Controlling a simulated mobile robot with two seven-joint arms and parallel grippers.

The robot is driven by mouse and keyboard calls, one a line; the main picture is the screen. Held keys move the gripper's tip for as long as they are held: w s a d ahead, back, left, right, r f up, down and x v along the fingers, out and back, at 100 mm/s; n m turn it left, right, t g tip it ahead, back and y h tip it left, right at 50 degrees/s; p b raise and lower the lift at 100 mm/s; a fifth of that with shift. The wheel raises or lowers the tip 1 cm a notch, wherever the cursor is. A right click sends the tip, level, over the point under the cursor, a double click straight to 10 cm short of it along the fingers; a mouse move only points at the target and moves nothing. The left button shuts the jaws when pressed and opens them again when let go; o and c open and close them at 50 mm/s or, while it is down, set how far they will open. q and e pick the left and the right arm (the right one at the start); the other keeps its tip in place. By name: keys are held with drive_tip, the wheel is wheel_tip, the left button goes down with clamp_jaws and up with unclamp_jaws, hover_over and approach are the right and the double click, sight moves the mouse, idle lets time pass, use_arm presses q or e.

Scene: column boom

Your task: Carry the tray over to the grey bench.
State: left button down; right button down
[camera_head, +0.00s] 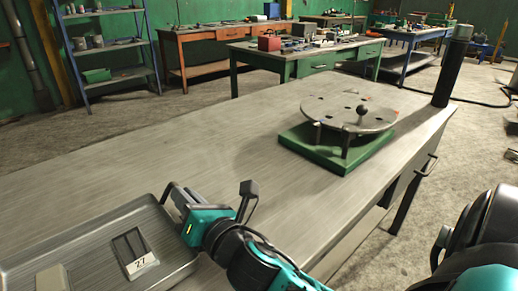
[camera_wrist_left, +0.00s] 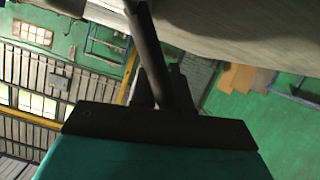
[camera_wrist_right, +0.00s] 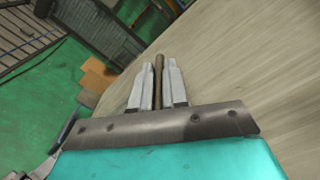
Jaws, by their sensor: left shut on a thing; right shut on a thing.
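The grey metal tray (camera_head: 95,232) is at the lower left of the head view, partly cut off by the frame. It holds a dark grey slotted piece with a label "27" (camera_head: 131,246) and a pale block (camera_head: 53,279). My right gripper (camera_head: 181,200) is at the tray's right-hand handle, and in the right wrist view its fingers (camera_wrist_right: 158,85) are closed on the dark bar. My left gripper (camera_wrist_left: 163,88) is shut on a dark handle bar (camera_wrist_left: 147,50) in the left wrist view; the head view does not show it. The grey bench (camera_head: 215,145) stretches beyond the tray. I cannot tell whether the tray touches it.
A round perforated plate with a knob (camera_head: 350,112) stands on a green base (camera_head: 333,152) toward the bench's right side. A black post (camera_head: 453,67) rises at the far right corner. The bench's middle and left are clear. Shelves (camera_head: 105,45) and other workbenches stand behind.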

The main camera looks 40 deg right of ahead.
use_arm(q)
drive_tip(key=shift+a+f, duration=0.1)
drive_tip(key=shift+f, duration=0.15)
use_arm(e)
drive_tip(key=shift+f, duration=0.25)
use_arm(q)
drive_tip(key=c, duration=1.1)
unclamp_jaws()
use_arm(e)
drive_tip(key=c, duration=1.1)
unclamp_jaws()
drive_tip(key=shift+c, duration=0.2)
use_arm(q)
wheel_tip(320, 180, up, 10)
drive_tip(key=shift+f, duration=0.1)
use_arm(e)
drive_tip(key=s, duration=1.2)
drive_tip(key=shift+d, duration=0.15)
use_arm(q)
drive_tip(key=shift+r, duration=0.2)
use_arm(e)
drive_tip(key=shift+r, duration=0.1)
